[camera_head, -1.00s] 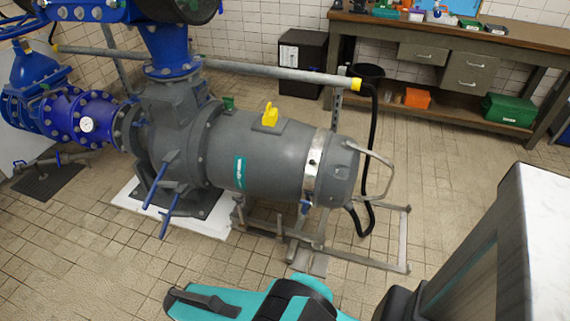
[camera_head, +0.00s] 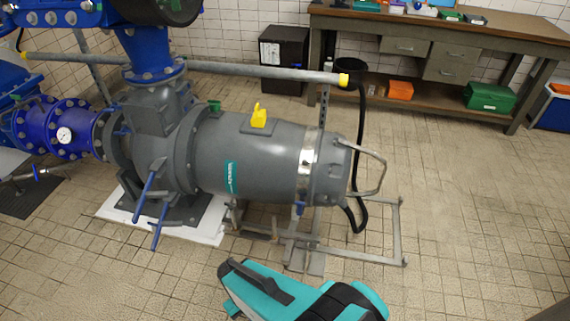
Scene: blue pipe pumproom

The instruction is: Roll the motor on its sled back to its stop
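The motor (camera_head: 270,165) is a large grey horizontal cylinder with a teal label, a yellow lug on top and a bright metal band near its right end. Its left end meets the flange of the grey pump casing (camera_head: 160,130), with no gap visible. A bent metal handle (camera_head: 382,170) sticks out at the motor's right end. The sled (camera_head: 350,252) is a low metal frame beneath the motor, reaching out to the right over the floor. A teal and black part of my arm shows at the bottom. My gripper's fingers are not visible.
A pipe rail (camera_head: 240,72) with yellow ends runs behind the motor. A black hose (camera_head: 361,130) hangs from its right end. A workbench (camera_head: 430,42) stands at the back, with a green box (camera_head: 490,97) below. The tiled floor right of the sled is clear.

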